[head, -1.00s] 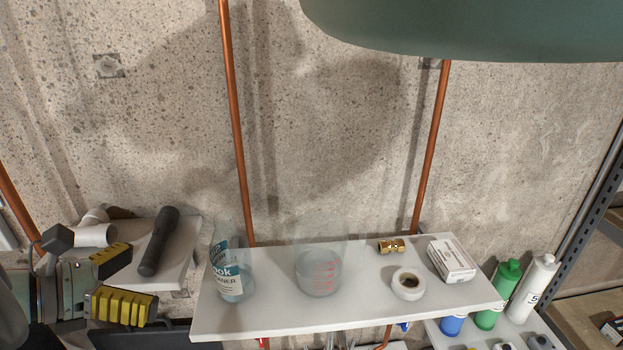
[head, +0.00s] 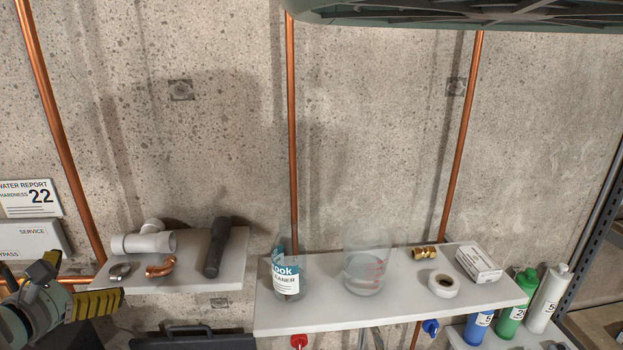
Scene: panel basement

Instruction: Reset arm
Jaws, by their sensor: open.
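My gripper (head: 72,288) is at the lower left edge of the head view, with yellow ribbed finger pads. It is open, with nothing visible between the fingers. It is just left of the left shelf (head: 230,272) and apart from the things on it. That shelf holds a white pipe fitting (head: 143,243), a copper elbow (head: 160,266), a small metal ring (head: 120,272) and a dark flashlight (head: 217,248).
The white middle shelf (head: 330,318) bears a cleaner bottle (head: 286,280), a clear beaker (head: 365,270), a brass fitting (head: 425,252), a tape roll (head: 443,284) and a box (head: 479,264). Bottles (head: 515,305) stand at lower right. Copper pipes (head: 292,140) run up the wall.

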